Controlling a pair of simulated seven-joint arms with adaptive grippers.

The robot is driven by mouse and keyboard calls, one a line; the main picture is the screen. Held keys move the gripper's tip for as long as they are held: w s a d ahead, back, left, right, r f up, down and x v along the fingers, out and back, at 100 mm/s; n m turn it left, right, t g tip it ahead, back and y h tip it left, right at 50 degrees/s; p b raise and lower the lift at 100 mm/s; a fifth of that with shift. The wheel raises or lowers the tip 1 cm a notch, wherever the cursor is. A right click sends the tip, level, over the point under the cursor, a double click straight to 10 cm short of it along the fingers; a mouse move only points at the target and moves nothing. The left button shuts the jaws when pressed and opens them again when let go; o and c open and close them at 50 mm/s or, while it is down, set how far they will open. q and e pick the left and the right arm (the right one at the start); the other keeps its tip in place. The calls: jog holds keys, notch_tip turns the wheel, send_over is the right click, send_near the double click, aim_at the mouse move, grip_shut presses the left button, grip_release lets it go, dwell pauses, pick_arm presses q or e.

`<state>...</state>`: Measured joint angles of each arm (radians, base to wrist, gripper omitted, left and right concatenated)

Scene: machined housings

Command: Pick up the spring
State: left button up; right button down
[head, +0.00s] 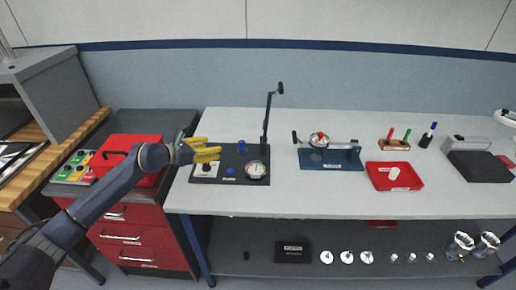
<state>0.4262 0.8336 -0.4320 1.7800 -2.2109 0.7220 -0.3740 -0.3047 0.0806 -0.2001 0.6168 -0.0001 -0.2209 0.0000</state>
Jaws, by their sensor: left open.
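My left gripper (207,151) has yellow fingers and is open. It is over the left end of a dark test fixture (231,174) on the light grey bench. The fixture also bears a round dial gauge (257,169), an upright lever (268,115) and a blue cylinder (241,147). I cannot make out a spring for certain; it may be too small or hidden. My right gripper is not in view.
A blue fixture (331,158) and a red tray (403,184) holding a white part (394,173) are to the right. A red toolbox (127,155) is at left. The lower shelf holds several metal parts and a black box (293,252). The bench's front strip is clear.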

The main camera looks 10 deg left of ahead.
pick_arm(q)
send_near(241, 142)
jog(key=x, duration=0.5)
jog(key=shift+s+d, duration=0.15)
jog(key=shift+s, duration=0.05)
jog(key=shift+x, duration=2.7)
jog(key=shift+f, duration=0.15)
grip_shut()
